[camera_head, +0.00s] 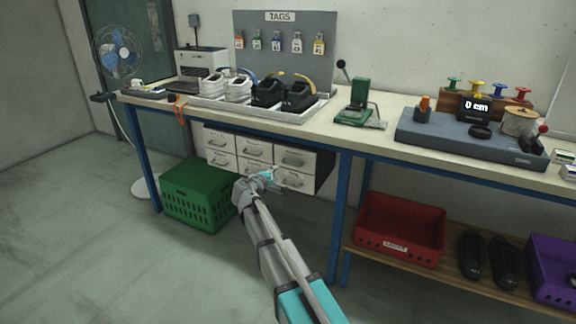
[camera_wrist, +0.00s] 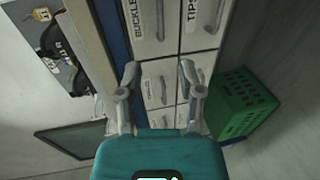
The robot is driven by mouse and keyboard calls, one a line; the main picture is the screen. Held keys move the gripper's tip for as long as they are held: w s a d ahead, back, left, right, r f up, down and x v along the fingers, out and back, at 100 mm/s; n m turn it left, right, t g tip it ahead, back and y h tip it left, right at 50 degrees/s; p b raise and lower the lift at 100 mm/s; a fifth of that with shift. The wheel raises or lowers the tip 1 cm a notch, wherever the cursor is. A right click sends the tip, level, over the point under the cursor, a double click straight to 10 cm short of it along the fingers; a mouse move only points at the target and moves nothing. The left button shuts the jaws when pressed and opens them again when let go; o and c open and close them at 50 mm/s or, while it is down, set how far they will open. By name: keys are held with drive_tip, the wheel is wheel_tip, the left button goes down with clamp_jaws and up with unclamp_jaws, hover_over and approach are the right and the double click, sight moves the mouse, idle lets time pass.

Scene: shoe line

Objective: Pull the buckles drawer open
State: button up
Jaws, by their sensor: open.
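The buckles drawer (camera_wrist: 145,38) shows at the top of the wrist view, with a white front, a printed BUCKLES label and a metal handle (camera_wrist: 161,18). In the head view it appears to be the upper right drawer (camera_head: 296,152) of the small cabinet under the bench, and it looks shut. My gripper (camera_wrist: 158,72) is open, with nothing between its fingers. In the head view my gripper (camera_head: 268,176) is in front of the lower drawers, below and left of the buckles drawer. I see no contact with the handle.
The TIPS drawer (camera_wrist: 201,25) sits beside the buckles drawer. A green crate (camera_head: 197,198) stands on the floor at left. A blue table leg (camera_head: 341,215) stands right of the cabinet. A red crate (camera_head: 400,232) sits on the low shelf. Floor in front is clear.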

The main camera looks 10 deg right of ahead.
drive_tip(key=shift+w+d+f, duration=0.1)
drive_tip(key=shift+w, duration=0.05)
drive_tip(key=b+x, duration=0.3)
drive_tip(key=x, duration=1)
drive_tip(key=shift+w+d, duration=0.15)
clamp_jaws()
idle(0.3)
